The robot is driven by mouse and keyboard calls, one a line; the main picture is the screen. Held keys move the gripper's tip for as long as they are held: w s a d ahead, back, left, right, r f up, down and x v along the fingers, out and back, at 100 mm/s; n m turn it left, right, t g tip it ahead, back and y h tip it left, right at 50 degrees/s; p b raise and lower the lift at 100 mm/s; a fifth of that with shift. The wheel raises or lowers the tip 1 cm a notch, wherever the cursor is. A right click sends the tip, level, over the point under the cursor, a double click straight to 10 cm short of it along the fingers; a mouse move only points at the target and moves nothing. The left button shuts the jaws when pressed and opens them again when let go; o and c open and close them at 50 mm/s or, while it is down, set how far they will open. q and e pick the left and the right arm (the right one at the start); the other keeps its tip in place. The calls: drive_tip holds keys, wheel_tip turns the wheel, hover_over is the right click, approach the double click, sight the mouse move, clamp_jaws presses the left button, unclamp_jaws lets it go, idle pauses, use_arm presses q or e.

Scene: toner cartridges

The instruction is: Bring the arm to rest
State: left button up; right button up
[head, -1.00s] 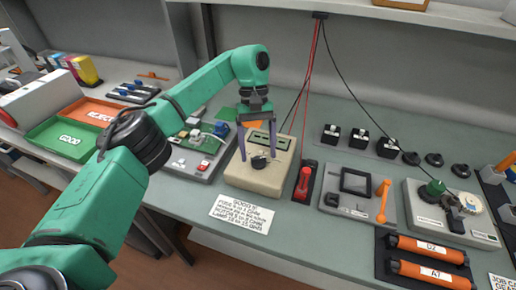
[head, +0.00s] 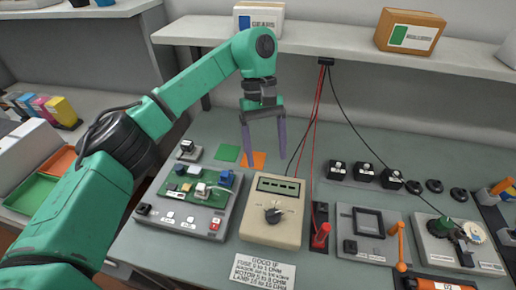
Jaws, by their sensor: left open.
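My left arm comes in from the left in the head view, with its elbow bent high over the bench. My left gripper (head: 264,136) points down with its two purple fingers apart and nothing between them. It hangs above the bench, behind the beige meter (head: 286,225) with the dark dial as seen here. An orange square (head: 253,160) and a green square (head: 227,153) lie on the bench near the fingertips in the picture. My right gripper does not show.
A board with a green circuit (head: 187,205) lies left of the meter. A red probe (head: 321,236) stands right of it, with cables hanging from the shelf (head: 330,45). A grey fixture with an orange handle (head: 365,222) and several black knobs are to the right.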

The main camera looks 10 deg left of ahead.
use_arm(q)
drive_tip(key=shift+s+d+r, duration=0.15)
drive_tip(key=shift+s+d, duration=0.05)
drive_tip(key=shift+s, duration=0.05)
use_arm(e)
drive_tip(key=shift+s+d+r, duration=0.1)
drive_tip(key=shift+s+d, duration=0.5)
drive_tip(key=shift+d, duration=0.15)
